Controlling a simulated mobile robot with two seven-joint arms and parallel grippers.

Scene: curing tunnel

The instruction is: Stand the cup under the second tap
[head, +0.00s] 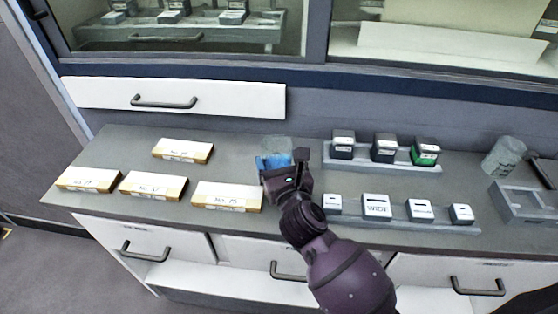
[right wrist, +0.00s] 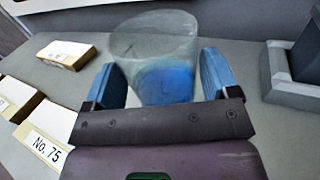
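A translucent grey cup (head: 277,143) with blue in its lower part stands on the grey counter, near the middle. It also shows in the right wrist view (right wrist: 155,45), upright between my fingers. My right gripper (head: 276,162) is low at the cup's near side. In the right wrist view its two blue fingers (right wrist: 160,82) are spread on either side of the cup, with a narrow gap at the left finger. A second translucent container (head: 503,156) stands at the far right. No tap is recognisable. My left gripper is not in view.
Several labelled cream blocks (head: 184,150) lie on the left of the counter (head: 110,152). Two grey racks (head: 375,163) with small boxes stand right of the cup. A grey divided tray (head: 520,203) is at the right edge. A wall with a drawer (head: 190,98) and windows rises behind.

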